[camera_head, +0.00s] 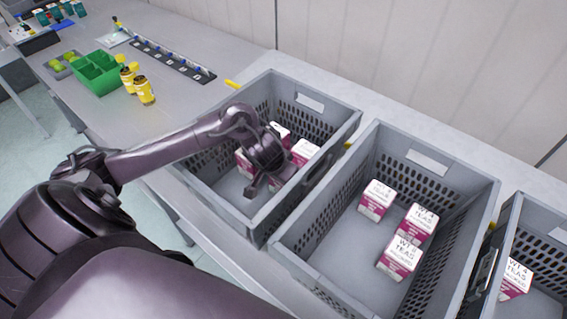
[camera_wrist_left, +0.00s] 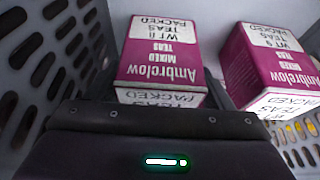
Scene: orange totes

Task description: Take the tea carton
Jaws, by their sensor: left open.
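My left gripper (camera_head: 270,184) is open and empty, reaching down into the left grey crate (camera_head: 345,133). White and magenta tea cartons stand in that crate: one right of the gripper (camera_head: 305,151), one behind it (camera_head: 281,131), and one to its left (camera_head: 243,164), partly hidden by my arm. In the left wrist view, one carton (camera_wrist_left: 160,62) lies straight ahead, close beyond the dark gripper body, its lettering upside down. Whether the gripper touches a carton cannot be seen. My right gripper is not in view.
A middle grey crate (camera_head: 480,178) holds three similar cartons (camera_head: 399,258). A third crate at the right edge shows another carton (camera_head: 515,279). A green divided tray (camera_head: 98,73) and yellow bottles (camera_head: 144,90) stand on the bench at the left. Crate walls surround my gripper.

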